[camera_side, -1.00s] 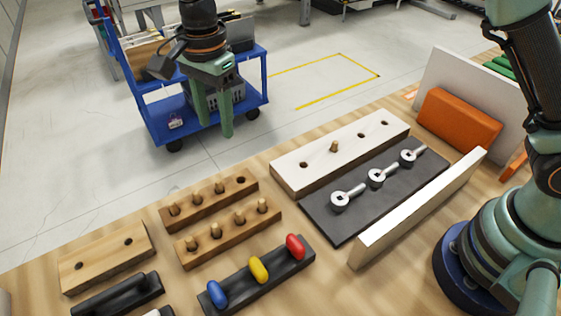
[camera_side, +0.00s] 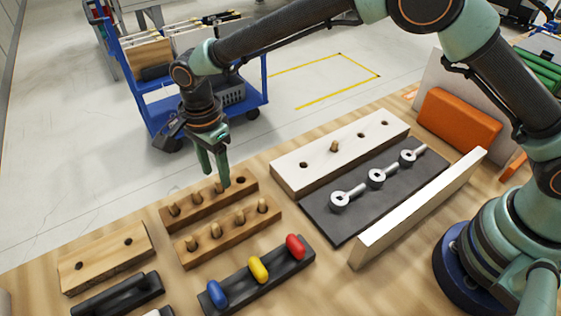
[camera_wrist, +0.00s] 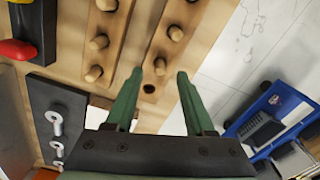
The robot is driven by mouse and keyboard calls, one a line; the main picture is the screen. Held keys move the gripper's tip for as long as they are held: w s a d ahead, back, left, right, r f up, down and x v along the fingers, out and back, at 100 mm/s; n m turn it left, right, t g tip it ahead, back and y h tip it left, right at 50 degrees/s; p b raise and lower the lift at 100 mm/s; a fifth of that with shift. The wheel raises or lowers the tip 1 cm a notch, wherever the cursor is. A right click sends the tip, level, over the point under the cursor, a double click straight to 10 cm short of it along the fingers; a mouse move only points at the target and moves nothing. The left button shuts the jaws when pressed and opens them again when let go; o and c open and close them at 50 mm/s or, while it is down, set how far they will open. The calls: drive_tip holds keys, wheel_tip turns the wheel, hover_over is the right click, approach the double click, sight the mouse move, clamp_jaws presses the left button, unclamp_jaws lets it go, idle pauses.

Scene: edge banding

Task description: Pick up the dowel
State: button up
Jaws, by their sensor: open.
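My gripper (camera_side: 216,178) is open and points down over the back wooden rack (camera_side: 217,207). This rack holds several short wooden dowels and has one empty hole at its right end. The dowel (camera_side: 219,187) beside that hole is just below my fingertips. In the wrist view, this dowel (camera_wrist: 160,66) shows between my open fingertips (camera_wrist: 158,74), with the empty hole (camera_wrist: 149,88) nearer the camera. I cannot tell whether the fingers touch it. Another dowel (camera_side: 334,147) stands in the white block (camera_side: 290,182), which has several empty holes.
A front rack (camera_side: 232,239) with several dowels is close by. A black holder (camera_side: 275,277) carries red, yellow and blue pieces. A dark plate (camera_side: 325,222) with metal eye bolts and an upright pale board (camera_side: 420,208) lie to the right. A blue cart stands beyond the table.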

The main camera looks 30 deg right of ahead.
sight(218, 181)
drive_tip(key=shift+f, duration=1.3)
clamp_jaws()
drive_tip(key=shift+r, duration=0.15)
wheel_tip(218, 181, up, 20)
